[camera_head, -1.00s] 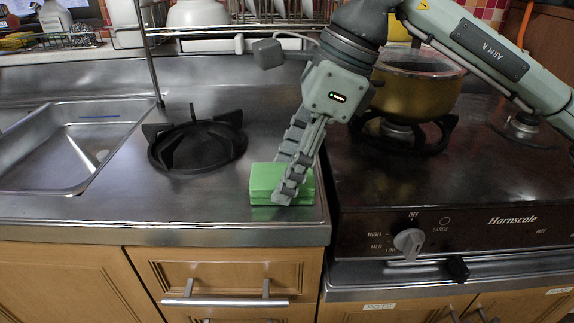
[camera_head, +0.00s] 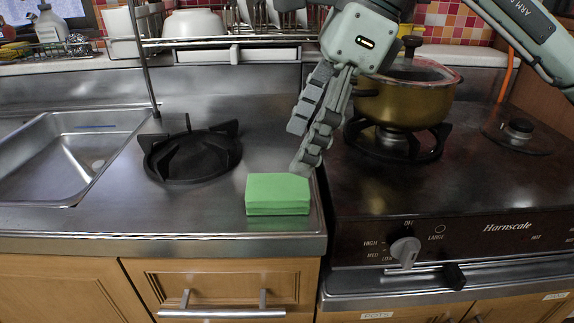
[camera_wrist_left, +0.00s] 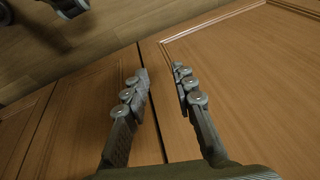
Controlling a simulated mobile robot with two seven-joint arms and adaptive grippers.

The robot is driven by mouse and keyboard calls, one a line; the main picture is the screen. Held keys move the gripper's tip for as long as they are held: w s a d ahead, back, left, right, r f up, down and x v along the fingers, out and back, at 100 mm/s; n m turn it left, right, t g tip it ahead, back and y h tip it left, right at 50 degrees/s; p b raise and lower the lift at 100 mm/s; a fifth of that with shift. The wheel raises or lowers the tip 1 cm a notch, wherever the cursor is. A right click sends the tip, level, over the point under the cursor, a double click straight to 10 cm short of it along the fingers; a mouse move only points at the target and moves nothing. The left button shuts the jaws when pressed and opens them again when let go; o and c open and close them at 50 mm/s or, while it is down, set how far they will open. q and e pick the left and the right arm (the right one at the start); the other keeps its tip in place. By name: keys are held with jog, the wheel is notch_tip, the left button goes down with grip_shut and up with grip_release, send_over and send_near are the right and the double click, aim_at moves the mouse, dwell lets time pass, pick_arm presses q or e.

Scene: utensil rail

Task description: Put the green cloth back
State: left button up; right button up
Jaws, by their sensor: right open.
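The green cloth (camera_head: 277,193) is a folded block lying flat on the steel counter, near its front right corner beside the stove. My right gripper (camera_head: 302,148) is open and empty, above and behind the cloth, with its fingertips apart from it. My left gripper (camera_wrist_left: 160,75) shows only in the left wrist view, open and empty in front of wooden cabinet doors.
A sink (camera_head: 68,160) is at the left, with a black burner grate (camera_head: 190,152) between it and the cloth. A gold pot (camera_head: 405,98) stands on the stove (camera_head: 450,190) at the right. A wire dish rack (camera_head: 235,42) runs along the back.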

jog(key=shift+v, duration=2.7)
